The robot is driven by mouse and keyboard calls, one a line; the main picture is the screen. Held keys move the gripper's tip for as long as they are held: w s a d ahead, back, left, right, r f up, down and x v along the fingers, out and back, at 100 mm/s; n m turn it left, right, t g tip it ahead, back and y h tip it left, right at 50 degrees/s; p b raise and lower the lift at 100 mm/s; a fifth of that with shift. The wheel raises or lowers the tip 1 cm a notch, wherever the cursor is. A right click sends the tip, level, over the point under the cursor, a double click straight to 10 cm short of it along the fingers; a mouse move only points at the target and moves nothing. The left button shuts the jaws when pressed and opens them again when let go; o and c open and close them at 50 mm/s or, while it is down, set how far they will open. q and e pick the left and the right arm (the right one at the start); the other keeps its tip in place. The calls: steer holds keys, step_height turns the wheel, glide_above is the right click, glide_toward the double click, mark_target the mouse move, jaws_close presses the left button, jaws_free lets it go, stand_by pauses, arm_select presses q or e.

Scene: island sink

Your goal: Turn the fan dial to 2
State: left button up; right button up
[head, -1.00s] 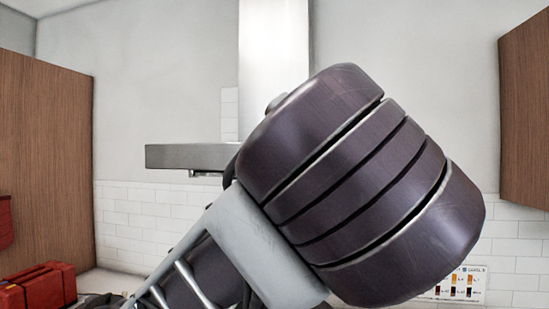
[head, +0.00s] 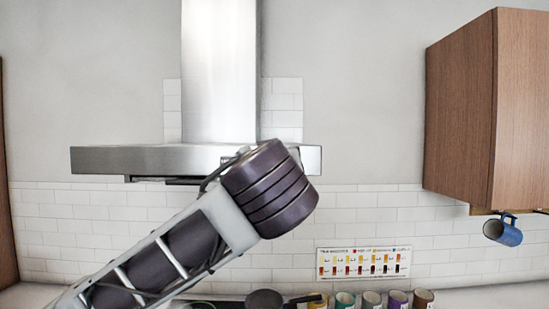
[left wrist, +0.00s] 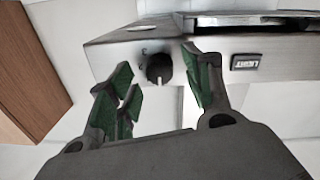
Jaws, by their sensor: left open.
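The range hood (head: 120,160) is a steel slab with a tall chimney on the back wall. My left arm reaches up to its right end and hides part of it in the head view. In the left wrist view, the round black fan dial (left wrist: 159,69) sits on the hood's steel face, with small marks beside it. My left gripper (left wrist: 160,82) is open, its green-padded fingers on either side of the dial. I see no clear contact with it. The dial's exact setting is too small to read. My right gripper is out of view.
A black LIGHT button (left wrist: 245,62) is on the same steel face, right of the dial. A wooden cabinet (head: 458,120) hangs at the right, with a blue mug (head: 503,231) under it. Several mugs and a dark pan (head: 264,300) stand below.

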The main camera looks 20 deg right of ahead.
arm_select(q)
steer(key=shift+x, duration=0.85)
steer(key=c, duration=1)
